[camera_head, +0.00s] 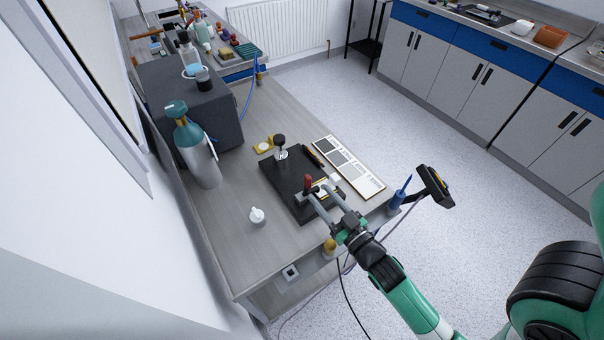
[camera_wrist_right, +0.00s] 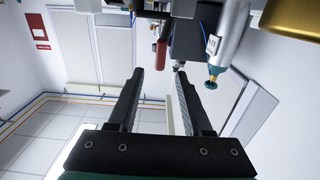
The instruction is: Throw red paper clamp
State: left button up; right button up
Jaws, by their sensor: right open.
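The red paper clamp (camera_head: 308,182) stands upright on the black base plate (camera_head: 289,194) on the grey table. My right gripper (camera_head: 322,194) comes in from the lower right, with its fingertips close to the clamp. In the right wrist view, which looks upside down, a red part of the clamp (camera_wrist_right: 161,50) shows beyond the tips of the open, empty right gripper (camera_wrist_right: 159,73), between the two fingers in the picture. I cannot tell whether a finger touches it. My left gripper is not in view.
A small white bottle (camera_head: 257,215) stands left of the plate. A teal-topped grey cylinder (camera_head: 197,150) stands at the table's left. A black-knobbed post (camera_head: 280,148) stands at the plate's back. A white chart strip (camera_head: 348,168) lies to the right. A blue tool holder (camera_head: 398,198) is at the right edge.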

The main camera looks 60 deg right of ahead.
aim_at(306, 176)
jog(key=x, duration=1)
jog(key=shift+w+d+r, duration=0.1)
jog(key=shift+w+d, duration=0.1)
jog(key=shift+w, duration=0.05)
grip_shut()
dwell(0.8)
